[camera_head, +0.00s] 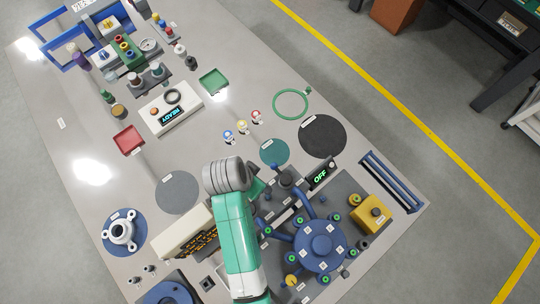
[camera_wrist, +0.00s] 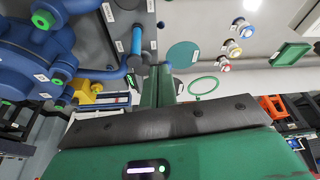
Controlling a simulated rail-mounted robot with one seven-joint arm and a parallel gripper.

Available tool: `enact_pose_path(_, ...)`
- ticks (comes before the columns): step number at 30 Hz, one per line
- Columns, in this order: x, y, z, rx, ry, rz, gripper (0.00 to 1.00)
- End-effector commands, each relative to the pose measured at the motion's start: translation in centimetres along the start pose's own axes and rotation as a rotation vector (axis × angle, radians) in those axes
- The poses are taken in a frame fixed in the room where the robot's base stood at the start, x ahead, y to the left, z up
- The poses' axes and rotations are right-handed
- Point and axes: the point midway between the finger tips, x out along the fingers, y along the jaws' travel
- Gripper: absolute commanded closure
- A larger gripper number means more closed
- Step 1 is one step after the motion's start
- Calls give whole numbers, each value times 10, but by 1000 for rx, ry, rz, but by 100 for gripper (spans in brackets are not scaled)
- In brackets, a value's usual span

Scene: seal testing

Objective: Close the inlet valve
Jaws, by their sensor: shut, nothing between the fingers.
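The blue test rig (camera_head: 320,245) stands at the lower right of the bench. It is a round blue body with blue pipes and several green-ringed fittings. It also shows at the left of the wrist view (camera_wrist: 35,50). I cannot read its small labels, so I cannot tell which fitting is the inlet valve. A yellow handle (camera_head: 291,281) sits at its lower left. My gripper (camera_wrist: 160,72) is shut and empty. A blue upright part (camera_wrist: 136,40) is close to the fingertips.
A display reading OFF (camera_head: 320,175) stands behind the rig. A yellow box (camera_head: 370,213) and a blue-railed rack (camera_head: 391,182) are to its right. A cream box (camera_head: 186,235) is left of my arm. Small coloured-top parts (camera_head: 243,125) stand beyond, with clear bench around them.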

Motion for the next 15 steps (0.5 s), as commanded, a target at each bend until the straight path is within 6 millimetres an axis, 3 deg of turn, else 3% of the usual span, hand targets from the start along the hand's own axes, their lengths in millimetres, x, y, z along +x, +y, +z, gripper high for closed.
enact_pose_path(7, 13, 0, 0, 0, -1, 1, 100)
enact_pose_path(15, 71, 0, 0, -1, 0, 0, 100)
